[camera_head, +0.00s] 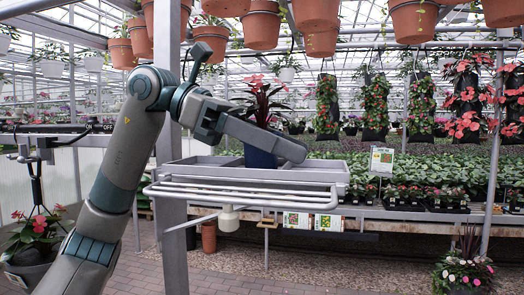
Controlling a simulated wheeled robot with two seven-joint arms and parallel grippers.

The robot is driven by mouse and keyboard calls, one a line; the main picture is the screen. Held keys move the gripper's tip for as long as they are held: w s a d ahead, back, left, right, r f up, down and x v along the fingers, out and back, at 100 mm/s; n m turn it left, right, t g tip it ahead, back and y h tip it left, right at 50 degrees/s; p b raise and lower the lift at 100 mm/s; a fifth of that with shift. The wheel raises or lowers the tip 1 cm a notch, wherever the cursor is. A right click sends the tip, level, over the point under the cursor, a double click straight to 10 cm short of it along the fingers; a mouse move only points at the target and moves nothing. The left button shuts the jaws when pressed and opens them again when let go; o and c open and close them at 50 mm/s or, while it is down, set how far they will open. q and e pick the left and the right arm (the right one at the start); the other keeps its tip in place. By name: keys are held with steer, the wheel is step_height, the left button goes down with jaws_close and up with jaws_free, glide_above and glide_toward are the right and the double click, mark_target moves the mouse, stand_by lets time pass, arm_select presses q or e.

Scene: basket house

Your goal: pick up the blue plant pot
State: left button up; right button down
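The blue plant pot (259,159) stands on a grey metal tray table (330,170) in the middle of the head view. It holds a plant with dark leaves and a red top. My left arm comes in from the left, rises and bends over to the right. Its end, with my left gripper (292,148), lies across the front of the pot and hides its upper part. I cannot make out the fingers, nor whether they touch the pot. My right gripper is not in view.
A grey post (172,200) stands just left of the tray table. Terracotta pots (262,25) hang overhead. Long plant benches (430,215) fill the right and back. A potted plant (466,272) stands at the lower right. Brick floor in front is clear.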

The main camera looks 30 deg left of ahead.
arm_select(q)
steer(key=shift+r, duration=0.1)
steer(key=shift+r+p, duration=0.7)
steer(key=shift+r, duration=0.05)
step_height(320, 180, up, 3)
steer(key=p, duration=0.3)
steer(key=shift+r, duration=0.1)
steer(key=s+d+r+p, duration=0.2)
steer(key=s+d+r, duration=0.4)
steer(key=d, duration=0.4)
steer(key=shift+s+p, duration=0.15)
steer(key=shift+p, duration=0.25)
steer(key=shift+a, duration=0.1)
